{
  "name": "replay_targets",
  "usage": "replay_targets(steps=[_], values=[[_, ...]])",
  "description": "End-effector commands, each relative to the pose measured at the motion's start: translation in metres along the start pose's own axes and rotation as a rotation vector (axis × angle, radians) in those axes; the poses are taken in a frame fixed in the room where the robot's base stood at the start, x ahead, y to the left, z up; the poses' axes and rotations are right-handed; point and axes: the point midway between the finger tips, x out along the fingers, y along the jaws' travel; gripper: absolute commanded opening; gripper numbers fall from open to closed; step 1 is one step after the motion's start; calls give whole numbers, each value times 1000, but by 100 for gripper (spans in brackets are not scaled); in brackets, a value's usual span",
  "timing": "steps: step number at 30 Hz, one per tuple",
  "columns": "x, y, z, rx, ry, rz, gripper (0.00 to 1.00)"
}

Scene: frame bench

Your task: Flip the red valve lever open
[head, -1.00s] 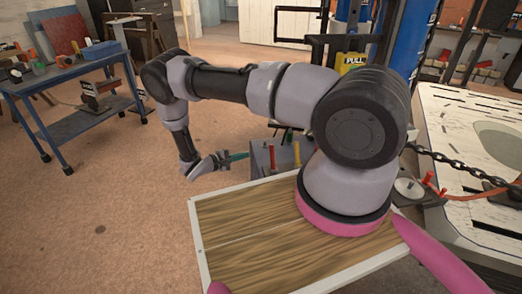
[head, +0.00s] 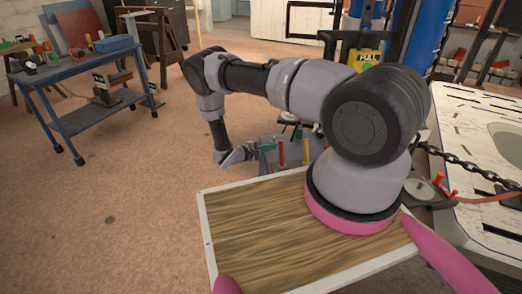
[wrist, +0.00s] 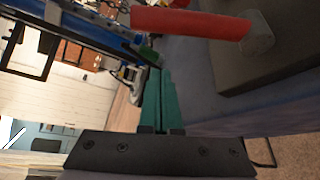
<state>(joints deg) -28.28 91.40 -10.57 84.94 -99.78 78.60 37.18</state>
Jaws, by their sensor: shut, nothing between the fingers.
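The red valve lever (head: 281,153) stands upright on a grey block in the middle of the head view, beside a yellow lever (head: 306,152). In the wrist view the red lever (wrist: 190,22) is large and crosses the top, its right end at a grey pivot (wrist: 258,35). My gripper (head: 267,148) is just left of the red lever in the head view. Its green fingers (wrist: 158,95) are together and empty in the wrist view, with the lever beyond their tips. I cannot tell whether they touch it.
A blue workbench (head: 40,75) with tools stands at the left. A white slotted table (head: 480,215) and a chain (head: 470,167) are at the right. Open floor lies at the left.

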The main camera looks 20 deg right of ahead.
Motion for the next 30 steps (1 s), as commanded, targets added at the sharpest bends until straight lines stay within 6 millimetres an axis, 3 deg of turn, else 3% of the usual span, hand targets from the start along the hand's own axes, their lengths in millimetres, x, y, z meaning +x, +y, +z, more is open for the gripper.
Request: replay_targets(steps=[4,9,30], values=[[-7,0,22,-1,0,-1,0],[-12,0,35,0,0,0,0],[-15,0,41,41,2,26,0]])
